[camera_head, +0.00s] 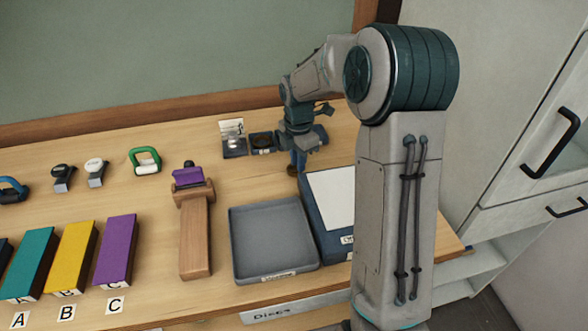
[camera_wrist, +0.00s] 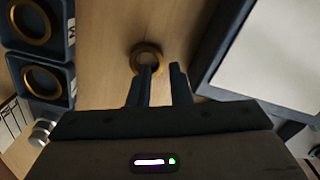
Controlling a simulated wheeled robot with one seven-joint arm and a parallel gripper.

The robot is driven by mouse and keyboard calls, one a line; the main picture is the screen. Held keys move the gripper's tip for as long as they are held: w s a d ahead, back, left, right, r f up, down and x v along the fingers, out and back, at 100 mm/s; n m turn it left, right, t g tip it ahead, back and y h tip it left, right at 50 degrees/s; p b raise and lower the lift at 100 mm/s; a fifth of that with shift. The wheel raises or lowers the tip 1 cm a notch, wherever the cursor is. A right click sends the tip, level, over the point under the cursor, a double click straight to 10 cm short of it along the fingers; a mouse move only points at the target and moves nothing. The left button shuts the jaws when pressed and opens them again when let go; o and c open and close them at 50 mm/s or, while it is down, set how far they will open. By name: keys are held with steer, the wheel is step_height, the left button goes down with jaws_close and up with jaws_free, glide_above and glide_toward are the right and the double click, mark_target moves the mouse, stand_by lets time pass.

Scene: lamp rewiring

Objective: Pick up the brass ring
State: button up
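A brass ring (camera_wrist: 134,58) lies on the wooden tabletop in the wrist view, just beyond my fingertips. My gripper (camera_wrist: 162,70) is open, with a gap between its two dark fingers. The left finger overlaps the ring's middle in the picture; I cannot tell whether it is inside, touching or above the ring. The right finger is to the right of the ring. In the head view my gripper (camera_head: 297,165) points down near the table behind the trays, and the ring cannot be made out there.
Two dark square holders with gold-coloured rings (camera_wrist: 30,22) (camera_wrist: 44,84) stand left of the brass ring. A blue-rimmed tray with a white panel (camera_head: 330,198) is close on the right. A grey empty tray (camera_head: 272,240) stands in front. A wooden stand (camera_head: 195,230) is farther left.

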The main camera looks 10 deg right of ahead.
steer(key=shift+f, duration=1.45)
jaws_close()
steer(key=shift+r, duration=0.1)
